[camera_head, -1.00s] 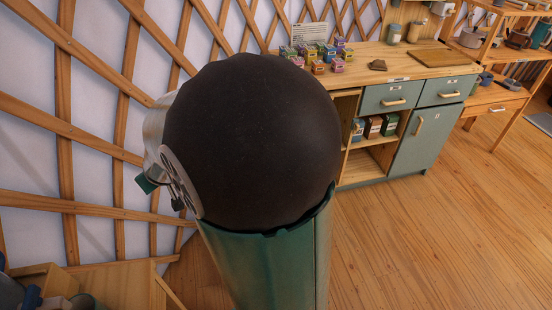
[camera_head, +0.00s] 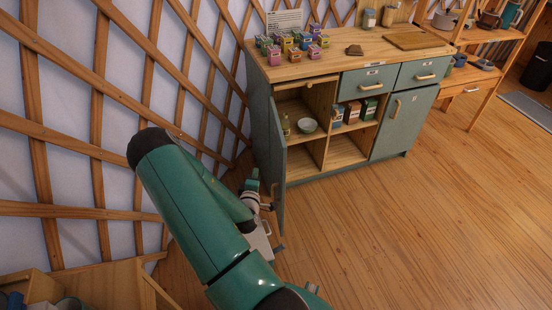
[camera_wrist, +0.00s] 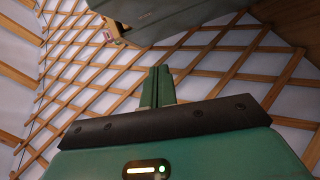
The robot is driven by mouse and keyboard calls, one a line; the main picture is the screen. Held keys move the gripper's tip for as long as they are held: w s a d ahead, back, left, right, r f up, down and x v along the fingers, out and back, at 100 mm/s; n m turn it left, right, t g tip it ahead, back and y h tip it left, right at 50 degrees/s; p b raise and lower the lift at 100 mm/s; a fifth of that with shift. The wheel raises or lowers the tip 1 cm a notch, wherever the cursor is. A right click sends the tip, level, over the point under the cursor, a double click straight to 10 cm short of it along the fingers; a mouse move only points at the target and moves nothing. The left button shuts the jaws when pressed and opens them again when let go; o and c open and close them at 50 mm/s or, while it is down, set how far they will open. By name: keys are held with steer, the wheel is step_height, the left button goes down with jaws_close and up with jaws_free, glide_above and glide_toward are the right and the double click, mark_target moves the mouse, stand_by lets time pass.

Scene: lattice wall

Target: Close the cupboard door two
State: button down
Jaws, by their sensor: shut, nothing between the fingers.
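The cupboard (camera_head: 345,72) stands against the lattice wall. Its left door (camera_head: 278,155) is open, swung out toward me and seen nearly edge-on; its number cannot be read. The right door (camera_head: 405,122) is shut and has a pale handle. My gripper (camera_head: 252,180) is low, just left of the open door, on its outer side. I cannot tell whether it touches the door. In the wrist view my gripper's green fingers (camera_wrist: 157,80) are together and empty, with a grey panel (camera_wrist: 185,22), apparently the door, above them.
A bowl (camera_head: 307,125) and a bottle sit inside the open compartment; boxes (camera_head: 352,111) stand on the middle shelf. Several small coloured boxes (camera_head: 292,42) are on the top. The lattice wall (camera_head: 100,110) is close on the left. Floor at right is clear.

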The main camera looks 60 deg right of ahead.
steer(key=s+d+f+n+h, duration=0.1)
steer(key=s+d, duration=0.1)
steer(key=d, duration=1)
steer(key=shift+s+n, duration=0.3)
steer(key=shift+s, duration=0.05)
steer(key=shift+d, duration=0.2)
